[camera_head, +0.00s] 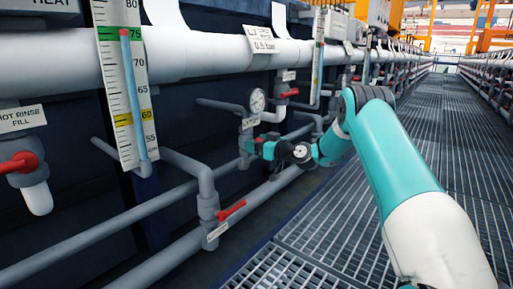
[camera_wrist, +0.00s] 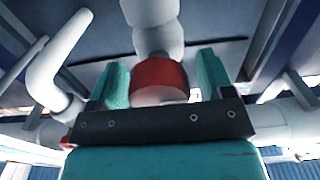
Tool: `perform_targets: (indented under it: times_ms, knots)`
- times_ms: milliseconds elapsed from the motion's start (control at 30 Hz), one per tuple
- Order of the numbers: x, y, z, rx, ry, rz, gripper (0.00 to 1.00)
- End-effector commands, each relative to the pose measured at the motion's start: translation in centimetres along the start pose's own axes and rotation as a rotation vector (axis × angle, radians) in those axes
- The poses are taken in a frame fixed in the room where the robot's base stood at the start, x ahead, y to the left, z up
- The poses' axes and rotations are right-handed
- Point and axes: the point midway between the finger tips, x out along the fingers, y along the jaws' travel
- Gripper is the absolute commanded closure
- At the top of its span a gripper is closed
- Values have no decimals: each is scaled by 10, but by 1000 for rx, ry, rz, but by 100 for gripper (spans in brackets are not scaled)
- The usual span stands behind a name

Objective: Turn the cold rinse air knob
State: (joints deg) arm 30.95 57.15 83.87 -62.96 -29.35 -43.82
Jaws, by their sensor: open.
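The red knob (camera_wrist: 158,75) shows in the wrist view at the end of a grey pipe fitting. My gripper (camera_wrist: 163,78) is open, with one teal finger on each side of the knob. A gap seems to show at the right finger; whether the left finger touches the knob I cannot tell. In the head view my gripper (camera_head: 258,149) is at the pipework just below a round pressure gauge (camera_head: 257,101), and it mostly hides the knob there.
A red-handled valve (camera_head: 232,210) sits on the lower pipe nearer to me. A second one (camera_head: 19,163) is by the "HOT RINSE FILL" label (camera_head: 22,118). A tall scale (camera_head: 124,80) stands at the left. The grated walkway (camera_head: 465,150) is clear.

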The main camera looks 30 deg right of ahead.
Motion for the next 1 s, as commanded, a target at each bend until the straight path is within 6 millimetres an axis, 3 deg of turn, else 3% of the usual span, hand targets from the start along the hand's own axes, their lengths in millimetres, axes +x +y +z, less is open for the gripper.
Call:
perform_targets:
  times_ms: [333, 533, 567, 1000]
  knots:
    - [5, 0, 0, 0, 0, 1, 26]
    - [5, 0, 0, 0, 0, 1, 70]
    - [5, 0, 0, 0, 0, 1, 73]
    - [4, 2, -1, 237, -1, 1, 73]
